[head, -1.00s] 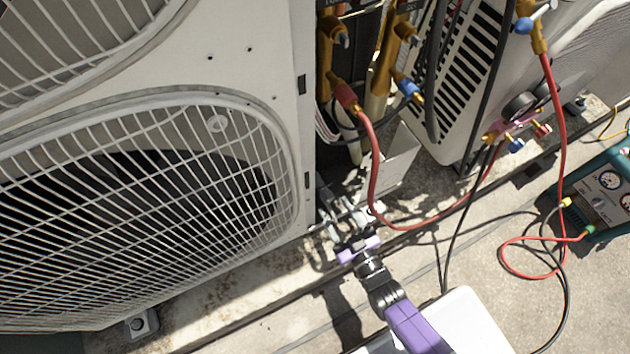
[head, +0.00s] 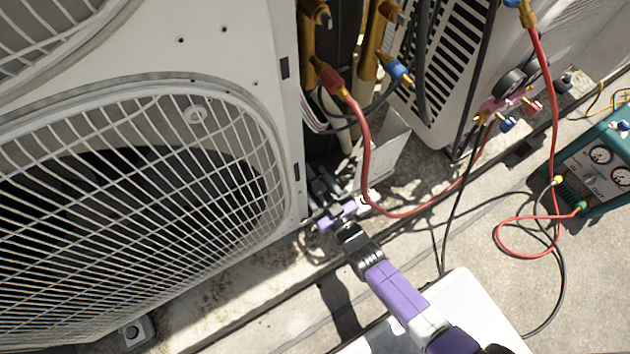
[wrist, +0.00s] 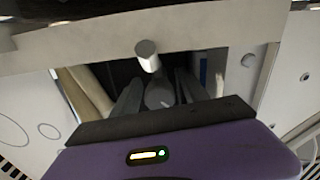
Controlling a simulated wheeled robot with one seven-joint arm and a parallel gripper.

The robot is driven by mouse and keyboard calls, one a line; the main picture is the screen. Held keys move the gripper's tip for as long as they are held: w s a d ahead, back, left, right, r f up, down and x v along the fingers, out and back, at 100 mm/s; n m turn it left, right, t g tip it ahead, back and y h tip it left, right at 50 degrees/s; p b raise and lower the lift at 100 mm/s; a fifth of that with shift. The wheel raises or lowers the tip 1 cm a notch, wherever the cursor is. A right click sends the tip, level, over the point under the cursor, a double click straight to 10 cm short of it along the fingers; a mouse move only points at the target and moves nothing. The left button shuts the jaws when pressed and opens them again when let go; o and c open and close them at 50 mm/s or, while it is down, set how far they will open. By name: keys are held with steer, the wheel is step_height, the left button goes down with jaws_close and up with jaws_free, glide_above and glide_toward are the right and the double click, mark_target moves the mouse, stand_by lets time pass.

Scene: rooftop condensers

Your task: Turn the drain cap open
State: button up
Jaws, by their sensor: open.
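My gripper (head: 322,190) reaches into the shadowed gap beside the large condenser (head: 200,60), near its lower right corner. In the wrist view two grey fingers (wrist: 160,92) stand apart, with my purple palm below them. A rounded grey piece (wrist: 160,98) shows between the fingers; it may be the drain cap, but shade and its small size keep me from being sure. I cannot tell whether the fingers touch it. A short pale grey cylinder (wrist: 148,56) stands out just above it. In the head view my gripper covers this spot and no cap can be made out.
A red hose (head: 372,175) loops close to the right of my gripper. Brass valves (head: 325,75) hang above. A second unit (head: 445,90) stands right, with a gauge manifold (head: 507,105). A teal machine (head: 597,170) sits farther right. In the wrist view a pale panel edge (wrist: 220,28) crosses above.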

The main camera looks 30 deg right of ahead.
steer(key=shift+c, duration=0.4)
jaws_close()
steer(key=shift+m, duration=0.3)
steer(key=m, duration=0.4)
steer(key=shift+s+f+b, duration=0.1)
steer(key=shift+b, duration=0.2)
steer(key=m, duration=0.4)
steer(key=shift+b, duration=0.4)
steer(key=m+b, duration=0.1)
steer(key=m, duration=0.4)
steer(key=m+b, duration=0.1)
steer(key=m, duration=0.3)
steer(key=shift+b, duration=0.35)
steer(key=shift+m, duration=0.3)
